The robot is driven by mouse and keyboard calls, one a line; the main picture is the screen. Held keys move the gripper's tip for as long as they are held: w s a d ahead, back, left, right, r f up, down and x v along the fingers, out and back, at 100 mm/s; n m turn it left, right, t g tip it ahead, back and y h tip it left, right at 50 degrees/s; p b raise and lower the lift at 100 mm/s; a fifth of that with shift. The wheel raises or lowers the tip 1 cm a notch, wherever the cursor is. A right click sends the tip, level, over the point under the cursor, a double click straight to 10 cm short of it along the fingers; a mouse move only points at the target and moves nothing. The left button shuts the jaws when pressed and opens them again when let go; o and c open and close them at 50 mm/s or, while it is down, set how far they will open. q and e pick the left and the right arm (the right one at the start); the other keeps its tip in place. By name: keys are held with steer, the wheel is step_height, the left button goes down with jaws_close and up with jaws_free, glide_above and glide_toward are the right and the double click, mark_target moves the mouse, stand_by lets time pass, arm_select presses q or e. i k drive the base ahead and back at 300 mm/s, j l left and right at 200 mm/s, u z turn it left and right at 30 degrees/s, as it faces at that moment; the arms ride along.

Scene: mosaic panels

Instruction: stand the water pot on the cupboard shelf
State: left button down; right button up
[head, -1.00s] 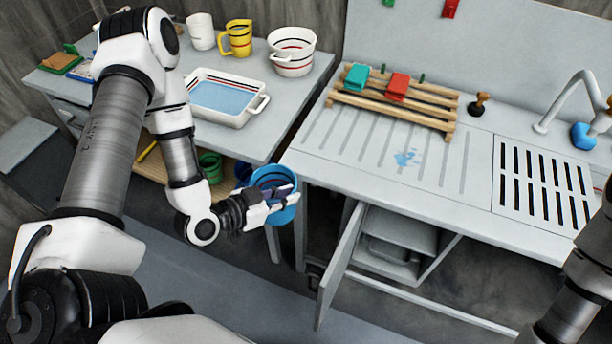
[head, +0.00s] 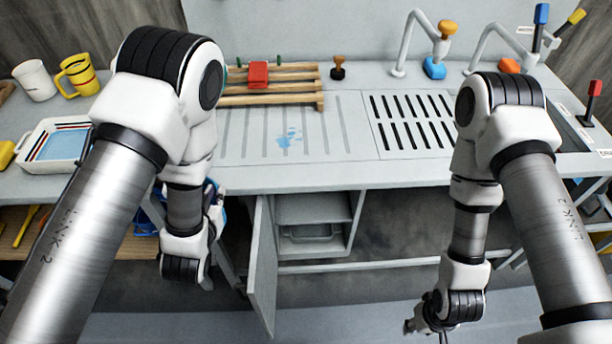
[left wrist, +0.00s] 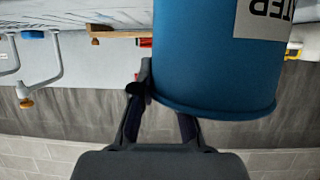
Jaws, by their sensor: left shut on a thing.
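The water pot (left wrist: 215,60) is blue with a pale label showing upside-down letters, and it fills much of the left wrist view. My left gripper (left wrist: 160,95) is shut on it. In the head view my left gripper (head: 213,208) and the pot are mostly hidden behind my left arm, left of the cupboard. The cupboard (head: 315,208) is under the counter, with an inner shelf (head: 313,231) and its door (head: 263,262) swung open. My right gripper (head: 424,324) hangs low at the right, too small and turned to tell its state.
The open door stands between my left gripper and the cupboard opening. Above are the draining counter (head: 330,178), a wooden rack (head: 275,99) and a grate (head: 412,120). A white tray (head: 60,150) stands on the left table. The floor before the cupboard is clear.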

mark_target(312, 201)
steer(key=l+u, duration=0.1)
steer(key=l, duration=0.85)
steer(key=k+l, duration=0.1)
steer(key=l, duration=0.8)
steer(key=u, duration=0.05)
